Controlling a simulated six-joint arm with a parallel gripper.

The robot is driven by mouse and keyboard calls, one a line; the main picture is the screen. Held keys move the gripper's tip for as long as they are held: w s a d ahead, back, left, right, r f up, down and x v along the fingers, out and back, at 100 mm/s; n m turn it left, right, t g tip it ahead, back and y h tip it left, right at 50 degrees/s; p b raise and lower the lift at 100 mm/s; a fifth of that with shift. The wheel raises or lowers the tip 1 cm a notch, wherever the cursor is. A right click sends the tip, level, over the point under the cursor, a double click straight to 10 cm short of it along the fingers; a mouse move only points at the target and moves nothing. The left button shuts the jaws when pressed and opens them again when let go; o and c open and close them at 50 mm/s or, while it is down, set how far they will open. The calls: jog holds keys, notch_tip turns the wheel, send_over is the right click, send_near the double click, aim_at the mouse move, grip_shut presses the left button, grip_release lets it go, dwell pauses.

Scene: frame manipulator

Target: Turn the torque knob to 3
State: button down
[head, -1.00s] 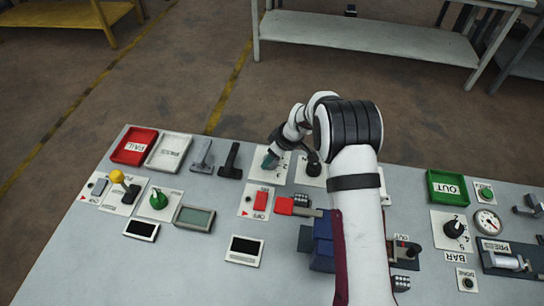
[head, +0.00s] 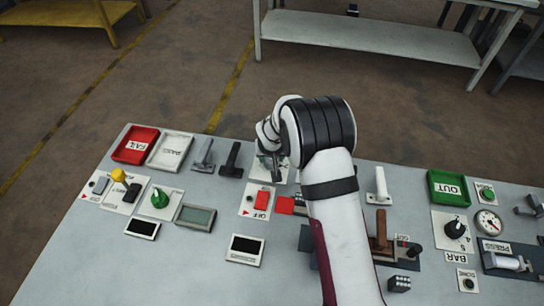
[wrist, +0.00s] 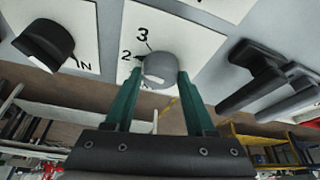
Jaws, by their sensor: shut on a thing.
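The torque knob (wrist: 158,70) is a grey round knob on a white plate (wrist: 180,38) printed with 3 and 2 in the wrist view. A further mark below the 2 is partly covered by the knob. The teal fingers of my gripper (wrist: 160,88) are closed on either side of the knob. Which number the knob's pointer faces cannot be told. In the head view the plate (head: 283,176) shows in part, with my gripper (head: 272,174) over it, and my arm hides most of the knob.
Black (head: 230,160) and grey (head: 203,156) handles stand left of the plate in the head view. A red switch (head: 262,200) lies in front. The panel's front left is clear.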

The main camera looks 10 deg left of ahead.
jog(key=m+h, duration=0.1)
jog(key=m, duration=0.2)
jog(key=shift+a+m, duration=0.15)
jog(key=shift+m, duration=0.15)
jog(key=shift+m+h, duration=0.9)
jog(key=shift+m, duration=0.9)
jog(key=shift+c, duration=1.2)
grip_release()
jog(key=v, duration=1.5)
jog(key=shift+r, duration=0.45)
